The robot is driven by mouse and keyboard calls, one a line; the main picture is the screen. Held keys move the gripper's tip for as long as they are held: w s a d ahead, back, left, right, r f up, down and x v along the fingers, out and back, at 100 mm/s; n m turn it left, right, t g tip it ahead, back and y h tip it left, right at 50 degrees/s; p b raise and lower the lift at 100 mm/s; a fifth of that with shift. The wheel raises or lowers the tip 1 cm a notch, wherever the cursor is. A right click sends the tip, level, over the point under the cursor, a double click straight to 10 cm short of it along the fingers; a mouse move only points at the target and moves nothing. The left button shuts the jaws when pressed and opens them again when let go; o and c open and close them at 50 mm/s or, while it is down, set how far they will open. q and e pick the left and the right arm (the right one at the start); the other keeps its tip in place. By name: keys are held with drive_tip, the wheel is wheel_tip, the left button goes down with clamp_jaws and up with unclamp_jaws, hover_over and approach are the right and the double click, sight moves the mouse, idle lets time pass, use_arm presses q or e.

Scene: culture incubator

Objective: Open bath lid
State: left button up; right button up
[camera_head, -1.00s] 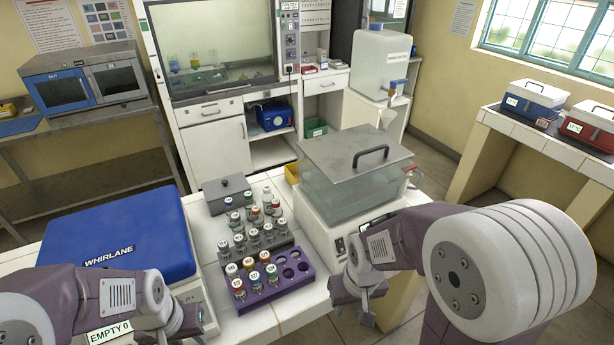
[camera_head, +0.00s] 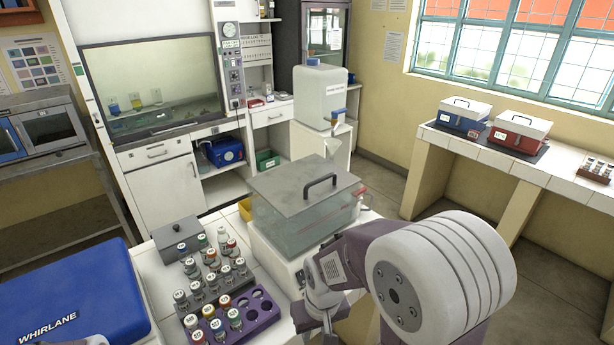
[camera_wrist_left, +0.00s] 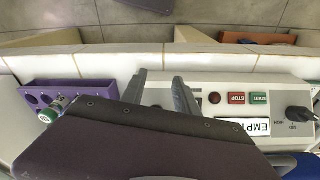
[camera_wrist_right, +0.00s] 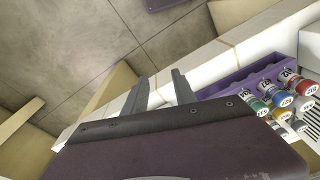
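The bath (camera_head: 290,228) is a clear-walled tank on a white base, at the middle of the head view. Its flat grey lid (camera_head: 280,190) lies closed on top, with a black arched handle (camera_head: 320,186) standing up from it. My right gripper (camera_head: 326,322) hangs in front of the bath, lower than the lid and apart from the handle. In the right wrist view its two fingers (camera_wrist_right: 160,82) are apart with nothing between them. In the left wrist view my left gripper's fingers (camera_wrist_left: 160,88) are apart and empty, over the counter's edge near a white control panel (camera_wrist_left: 232,110).
A purple rack (camera_head: 262,318) with capped vials stands left of my right gripper. A grey box (camera_head: 178,240) sits behind the vials. The blue WHIRLANE lid (camera_head: 75,290) fills the lower left. A white water container (camera_head: 320,95) stands behind the bath. Open floor lies to the right.

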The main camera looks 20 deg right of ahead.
drive_tip(key=w+d+r+m+p, duration=0.1)
drive_tip(key=w+r+m+p, duration=0.1)
drive_tip(key=w+r+p, duration=0.4)
drive_tip(key=w+d+r+m+p, duration=0.2)
drive_tip(key=r+p, duration=0.1)
drive_tip(key=r, duration=0.6)
drive_tip(key=m+t+p, duration=0.1)
drive_tip(key=m+p, duration=0.9)
drive_tip(key=p, duration=0.1)
approach(321, 179)
drive_tip(key=f, duration=0.2)
drive_tip(key=w+f+p, duration=0.1)
drive_tip(key=f, duration=0.2)
drive_tip(key=f+p, duration=0.1)
drive_tip(key=f, duration=0.1)
drive_tip(key=shift+w+f, duration=0.35)
drive_tip(key=shift+s, duration=0.1)
clamp_jaws()
